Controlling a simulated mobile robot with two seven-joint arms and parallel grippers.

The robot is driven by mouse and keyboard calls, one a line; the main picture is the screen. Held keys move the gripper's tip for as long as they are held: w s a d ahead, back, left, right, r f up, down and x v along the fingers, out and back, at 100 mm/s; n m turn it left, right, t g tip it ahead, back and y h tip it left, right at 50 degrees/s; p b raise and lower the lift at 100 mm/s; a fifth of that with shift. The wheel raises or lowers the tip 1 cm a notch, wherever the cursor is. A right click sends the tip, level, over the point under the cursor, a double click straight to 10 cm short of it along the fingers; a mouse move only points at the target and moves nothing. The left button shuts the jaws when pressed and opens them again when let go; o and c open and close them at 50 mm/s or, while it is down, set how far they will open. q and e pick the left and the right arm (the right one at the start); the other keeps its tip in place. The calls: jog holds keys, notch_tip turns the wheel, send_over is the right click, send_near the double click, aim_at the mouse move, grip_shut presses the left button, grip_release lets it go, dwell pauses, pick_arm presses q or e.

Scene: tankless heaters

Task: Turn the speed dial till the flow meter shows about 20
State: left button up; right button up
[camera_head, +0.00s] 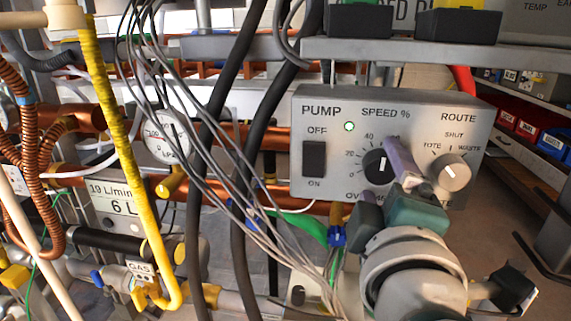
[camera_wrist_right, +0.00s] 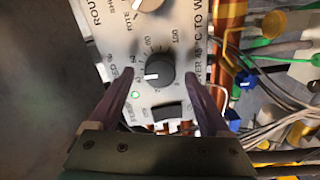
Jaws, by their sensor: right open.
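The speed dial (camera_head: 376,166) is a dark round knob under "SPEED %" on the grey pump panel (camera_head: 335,110); its white mark points roughly toward the panel's top. It also shows in the right wrist view (camera_wrist_right: 160,72). My right gripper (camera_wrist_right: 160,78) is open, with its purple fingers on either side of the dial and visible gaps between them. In the head view one finger (camera_head: 401,163) covers the dial's right side. The flow meter (camera_head: 115,205), a pale box at left, reads 19 L/min, with 6 L below. My left gripper is out of view.
The route knob (camera_head: 450,172) sits close to the right of the dial, and the rocker switch (camera_head: 314,159) to its left. A green lamp (camera_head: 349,126) is lit. Dark hoses and grey wires hang left of the panel, and a shelf edge (camera_head: 400,49) runs above it.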

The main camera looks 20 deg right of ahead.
jog(key=shift+w+d, duration=0.4)
jog(key=shift+w, duration=0.15)
jog(key=c, duration=0.3)
grip_shut()
jog(key=shift+f+m+b, duration=0.2)
jog(key=shift+m+b, duration=0.4)
jog(key=shift+b, duration=0.25)
jog(key=shift+r, duration=0.2)
